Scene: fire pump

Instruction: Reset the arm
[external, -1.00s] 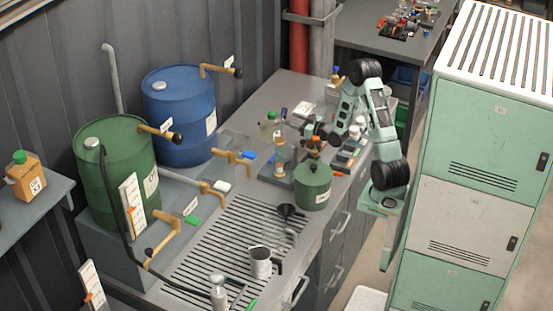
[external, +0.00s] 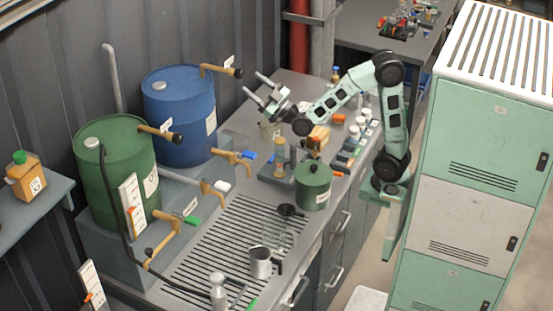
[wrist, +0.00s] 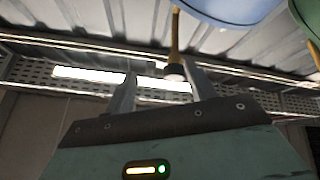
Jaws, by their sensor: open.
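My gripper (external: 257,88) is open and empty in the external view. It is raised above the back part of the bench, to the right of the blue drum (external: 183,117), with its fingers pointing up and left. In the wrist view my gripper (wrist: 160,84) shows two spread fingers with nothing held between them. A tan pipe with a dark end (wrist: 175,65) appears beyond the fingers, apart from them as far as I can tell. My arm reaches from the right side of the bench, bent at a high elbow.
A green can (external: 313,187), a wooden-coloured cylinder and small bottles stand on the bench (external: 285,95) below my arm. A green drum (external: 115,185) stands at left. A metal mug (external: 260,264) sits on the slatted grate (external: 205,250). A tall cabinet (external: 475,150) stands close at right.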

